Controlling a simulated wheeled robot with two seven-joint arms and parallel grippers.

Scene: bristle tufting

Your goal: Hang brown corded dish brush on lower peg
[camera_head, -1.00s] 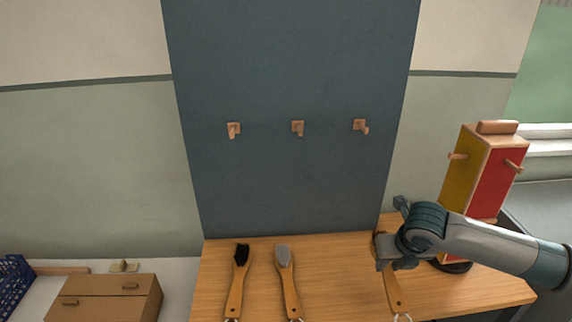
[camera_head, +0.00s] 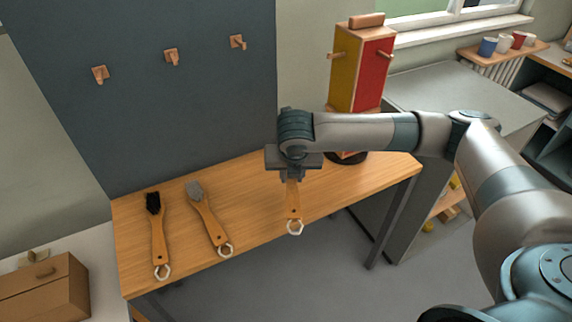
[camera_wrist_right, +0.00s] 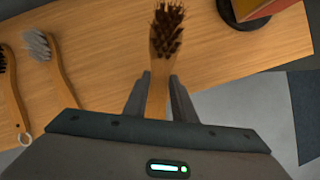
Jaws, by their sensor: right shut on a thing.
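The brown-bristled dish brush (camera_wrist_right: 167,32) has a wooden handle and lies between the fingers of my right gripper (camera_wrist_right: 157,80), which is shut on the handle. In the head view its handle (camera_head: 293,200) and white cord loop (camera_head: 295,227) show below my right gripper (camera_head: 291,177), while its bristles are hidden. I cannot tell whether it touches the table. A tower with yellow and red faces (camera_head: 372,75) stands behind, with a peg on the yellow face (camera_head: 336,56) and a peg on the red face (camera_head: 387,55). I cannot tell which is lower. My left gripper is out of view.
A black-bristled brush (camera_head: 157,228) and a grey-bristled brush (camera_head: 208,216) lie on the wooden table (camera_head: 255,215). Three wooden hooks, one in the middle (camera_head: 171,56), are on the dark panel (camera_head: 190,110). A grey cabinet (camera_head: 440,95) stands at the right.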

